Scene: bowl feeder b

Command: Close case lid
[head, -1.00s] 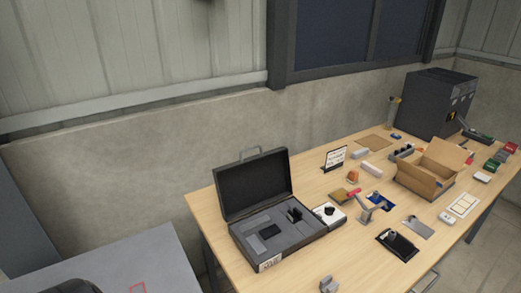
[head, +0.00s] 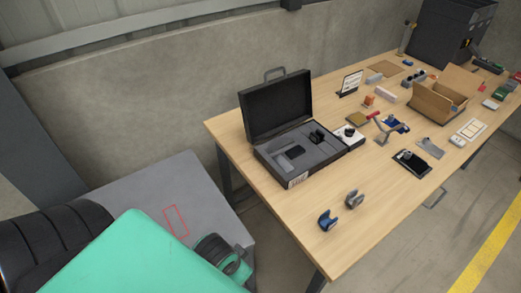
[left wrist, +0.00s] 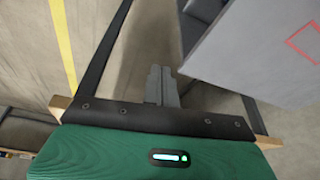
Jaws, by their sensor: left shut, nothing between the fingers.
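The black case (head: 290,160) stands open on the wooden table in the head view. Its lid (head: 276,106) is raised upright at the back, with a handle on top. Grey foam with dark items fills the base. My left gripper (left wrist: 161,84) shows in the left wrist view with its fingers together and nothing between them. It is away from the case, with floor and a grey surface beyond it. The case does not show clearly in the left wrist view. My right gripper is not in view.
The wooden table (head: 250,190) has bare room at its front left. A blue clip-like part (head: 327,221) and a grey one (head: 354,199) lie in front of the case. An open cardboard box (head: 438,100) stands farther right. A grey surface (head: 150,195) is at left.

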